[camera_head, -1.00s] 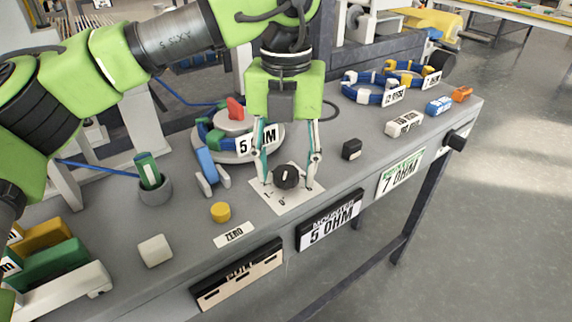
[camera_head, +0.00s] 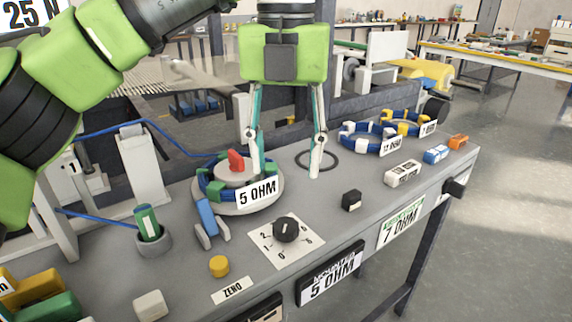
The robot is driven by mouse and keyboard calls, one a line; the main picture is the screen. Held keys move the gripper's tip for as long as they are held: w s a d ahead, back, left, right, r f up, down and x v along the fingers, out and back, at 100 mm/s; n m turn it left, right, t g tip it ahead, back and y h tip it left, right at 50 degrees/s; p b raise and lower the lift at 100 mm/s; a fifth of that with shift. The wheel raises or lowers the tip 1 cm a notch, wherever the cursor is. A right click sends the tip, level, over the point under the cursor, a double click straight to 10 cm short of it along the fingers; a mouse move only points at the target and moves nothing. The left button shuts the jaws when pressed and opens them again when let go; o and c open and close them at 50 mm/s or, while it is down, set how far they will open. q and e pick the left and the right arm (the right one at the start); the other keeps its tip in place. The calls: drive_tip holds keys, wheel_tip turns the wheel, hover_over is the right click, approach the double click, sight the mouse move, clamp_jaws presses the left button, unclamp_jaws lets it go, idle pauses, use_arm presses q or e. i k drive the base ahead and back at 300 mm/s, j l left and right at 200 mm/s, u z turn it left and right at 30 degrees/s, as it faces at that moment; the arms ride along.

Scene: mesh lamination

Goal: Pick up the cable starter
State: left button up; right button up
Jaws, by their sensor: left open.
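I cannot tell for certain which thing is the cable starter. A green and white cylinder (camera_head: 148,222) stands in a grey cup (camera_head: 153,244) on the grey bench, left of my gripper. My left gripper (camera_head: 287,172) points down, its two fingers wide apart with nothing between them. It is above and behind the black dial knob (camera_head: 286,229), which sits on a white scale plate. The left finger passes close in front of a round holder labelled 5 OHM (camera_head: 257,193), with a red piece (camera_head: 236,161) on top. My right gripper is out of view.
A blue and grey tool (camera_head: 207,222) leans by the holder. A yellow button (camera_head: 219,266), a white block (camera_head: 150,304) and a black block (camera_head: 352,200) are on the bench. Blue ring coils (camera_head: 362,140) lie at the back right. A blue cable (camera_head: 160,132) runs behind.

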sight(144, 213)
drive_tip(key=k+l, duration=0.8)
drive_tip(key=l, duration=0.1)
